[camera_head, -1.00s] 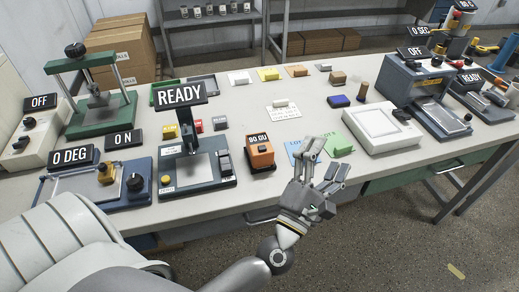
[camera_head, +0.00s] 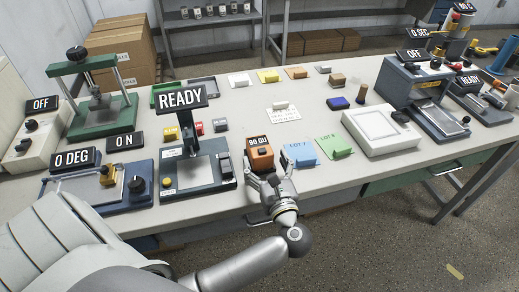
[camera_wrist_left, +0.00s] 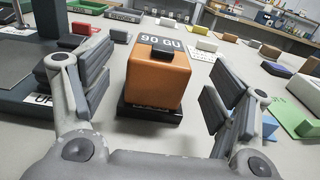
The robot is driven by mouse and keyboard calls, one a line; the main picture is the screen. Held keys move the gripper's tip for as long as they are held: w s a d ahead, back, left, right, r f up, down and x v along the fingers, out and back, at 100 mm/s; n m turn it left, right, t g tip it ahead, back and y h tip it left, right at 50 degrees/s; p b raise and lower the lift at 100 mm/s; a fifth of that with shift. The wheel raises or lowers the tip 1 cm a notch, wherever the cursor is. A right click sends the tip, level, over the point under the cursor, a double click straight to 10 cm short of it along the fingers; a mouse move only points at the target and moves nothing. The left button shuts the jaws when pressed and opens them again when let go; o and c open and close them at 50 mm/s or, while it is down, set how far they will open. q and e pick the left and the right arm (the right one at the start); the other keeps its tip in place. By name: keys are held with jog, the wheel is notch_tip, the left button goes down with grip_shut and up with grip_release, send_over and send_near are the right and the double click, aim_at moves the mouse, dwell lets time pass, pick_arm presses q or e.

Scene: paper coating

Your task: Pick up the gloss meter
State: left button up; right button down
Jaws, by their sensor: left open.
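The gloss meter is an orange box (camera_head: 260,153) with a dark base and a "90 GU" label on top. It stands upright on the table near the front edge, right of the device labelled READY. In the left wrist view the gloss meter (camera_wrist_left: 155,80) sits between the two spread fingers. My left gripper (camera_head: 266,176) is at the front side of the meter, open, with visible gaps between its fingers and the box in the wrist view (camera_wrist_left: 155,100). In the head view the fingers hide the meter's lower part. My right gripper is not in view.
The READY device (camera_head: 188,168) stands close on the left. A blue LOT card (camera_head: 300,154) and a green LOT card (camera_head: 332,147) lie close on the right. A white framed panel (camera_head: 382,128) is farther right.

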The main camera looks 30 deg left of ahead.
aim_at(256, 136)
pick_arm(q)
jog(key=shift+w+a, duration=0.35)
jog(key=shift+a, duration=0.05)
jog(key=p+x, duration=0.2)
jog(key=x, duration=0.2)
jog(key=shift+w+a+r, duration=0.1)
jog(key=shift+w+a, duration=0.15)
jog(key=shift+a, duration=0.05)
jog(key=shift+w+a, duration=0.2)
jog(key=shift+a, duration=0.05)
jog(key=shift+d, duration=0.1)
jog(key=shift+c, duration=0.3)
jog(key=c, duration=1.2)
jog(key=shift+c, duration=0.2)
